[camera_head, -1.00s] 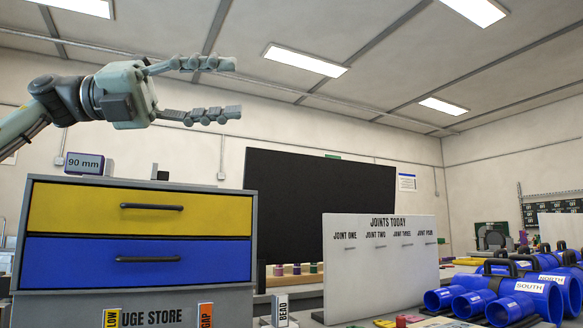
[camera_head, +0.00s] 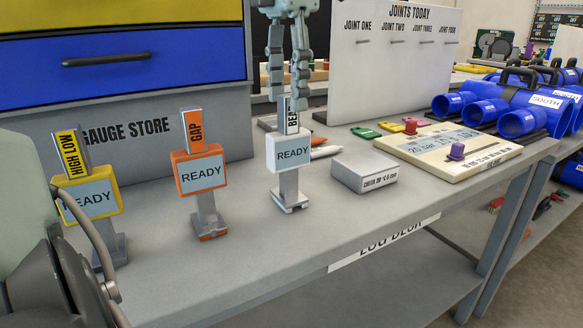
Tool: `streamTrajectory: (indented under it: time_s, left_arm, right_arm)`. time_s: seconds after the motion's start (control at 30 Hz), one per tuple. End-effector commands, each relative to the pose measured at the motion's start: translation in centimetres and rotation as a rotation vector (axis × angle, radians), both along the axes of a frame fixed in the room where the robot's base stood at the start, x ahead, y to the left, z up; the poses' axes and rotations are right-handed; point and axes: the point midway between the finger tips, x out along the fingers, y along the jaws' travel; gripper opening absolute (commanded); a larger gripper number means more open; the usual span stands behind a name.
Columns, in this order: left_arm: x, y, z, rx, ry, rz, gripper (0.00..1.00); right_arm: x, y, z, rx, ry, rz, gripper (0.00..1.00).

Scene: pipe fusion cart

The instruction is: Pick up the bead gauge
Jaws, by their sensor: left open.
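The bead gauge (camera_head: 289,155) stands upright on the grey bench, with a white body, a READY screen and a tall tag on top. The end of its tag lettering is hidden behind my fingers. My left gripper (camera_head: 288,92) points down from the top edge with its fingers apart, at the height of the tag's top. The fingers appear to be on either side of the tag; I cannot tell if they touch it. The orange gap gauge (camera_head: 199,170) and the yellow high low gauge (camera_head: 90,195) stand to the left. My right gripper is not in view.
The gauge store drawers (camera_head: 120,55) stand behind the gauges. A small grey block (camera_head: 364,172) and a cream board (camera_head: 440,150) lie to the right. The joints board (camera_head: 390,70) stands behind. Blue pipe clamps (camera_head: 520,100) are at the right.

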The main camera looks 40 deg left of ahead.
Motion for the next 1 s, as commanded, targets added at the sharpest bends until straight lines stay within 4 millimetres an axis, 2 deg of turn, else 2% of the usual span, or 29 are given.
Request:
streamTrajectory:
  time_s: [0.4,0.7,1.0]
  left_arm:
    - [-0.3,-0.5,-5.6,-0.005,-0.001,0.0,0.48]
    - [-0.2,-0.5,-6.0,-0.004,-0.004,0.001,0.48]
    - [-0.2,-0.5,-6.0,-0.004,-0.004,0.001,0.12]
  right_arm:
    - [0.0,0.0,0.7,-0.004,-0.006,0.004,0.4]
    - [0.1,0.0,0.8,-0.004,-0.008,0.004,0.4]
    - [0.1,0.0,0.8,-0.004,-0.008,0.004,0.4]
